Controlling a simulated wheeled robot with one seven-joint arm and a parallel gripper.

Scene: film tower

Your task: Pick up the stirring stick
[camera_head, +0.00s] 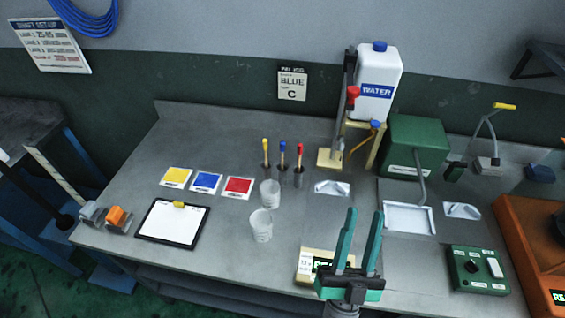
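My gripper (364,212) is at the front right of the bench, with two teal fingers pointing up in the picture. The fingers are apart, with nothing seen between them. No single thing is clearly marked as the stirring stick. Thin upright sticks with a yellow tip (265,143), a blue tip (282,146) and a red tip (300,148) stand in small dark holders, behind and left of my gripper. I cannot tell whether one of them is the stirring stick. Two pale cups, one behind (269,193) and one in front (261,226), stand between them and my gripper.
A scale (306,266) is partly hidden by my gripper. Yellow, blue and red cards (239,187) and a clipboard (172,223) lie left. A water jug (378,85) on a stand and a green box (416,141) stand behind. A green control box (478,270) sits right.

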